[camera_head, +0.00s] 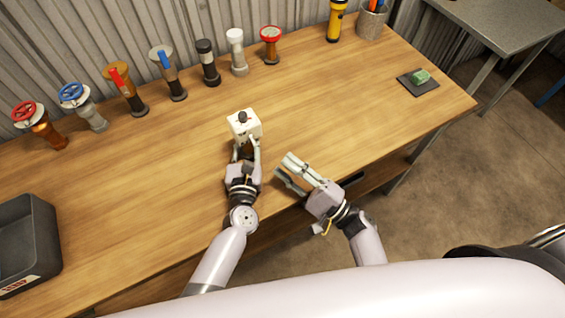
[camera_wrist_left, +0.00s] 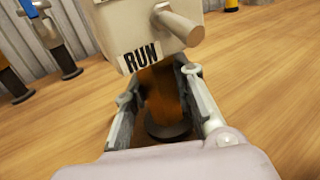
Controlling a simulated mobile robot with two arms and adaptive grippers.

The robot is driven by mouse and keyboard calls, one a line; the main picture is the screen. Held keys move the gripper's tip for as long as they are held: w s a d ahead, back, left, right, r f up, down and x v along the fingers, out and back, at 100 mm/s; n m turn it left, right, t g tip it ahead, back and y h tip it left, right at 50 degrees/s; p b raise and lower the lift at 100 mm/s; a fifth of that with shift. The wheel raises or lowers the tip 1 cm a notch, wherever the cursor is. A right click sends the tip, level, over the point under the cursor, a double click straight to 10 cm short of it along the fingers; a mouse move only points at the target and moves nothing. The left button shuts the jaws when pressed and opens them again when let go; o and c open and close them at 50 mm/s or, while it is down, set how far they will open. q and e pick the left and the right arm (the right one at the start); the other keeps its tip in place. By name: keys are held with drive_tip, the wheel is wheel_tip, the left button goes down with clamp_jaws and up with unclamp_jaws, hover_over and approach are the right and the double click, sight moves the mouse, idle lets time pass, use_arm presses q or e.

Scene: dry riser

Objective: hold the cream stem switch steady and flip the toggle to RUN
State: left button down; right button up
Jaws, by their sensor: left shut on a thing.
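The cream stem switch (camera_head: 245,127) stands on the workbench, its box on top of a stem. A dark knob (camera_head: 242,116) shows on top of the box. In the left wrist view the cream box (camera_wrist_left: 119,22) bears a RUN label (camera_wrist_left: 141,58) and a cream toggle lever (camera_wrist_left: 178,29) sticks out. My left gripper (camera_head: 246,148) is shut on the brown stem (camera_wrist_left: 158,95) below the box, a finger on each side. My right gripper (camera_head: 285,167) is open and empty to the right of the switch, apart from it.
Several valves and posts, including a white-topped one (camera_head: 238,52), line the back of the workbench (camera_head: 330,120). A yellow flashlight (camera_head: 335,20) and a pen cup (camera_head: 371,20) stand back right. A green block (camera_head: 420,77) lies on a dark pad; a dark bin (camera_head: 27,240) sits left.

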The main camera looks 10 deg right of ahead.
use_arm(q)
drive_tip(key=c, duration=1.3)
unclamp_jaws()
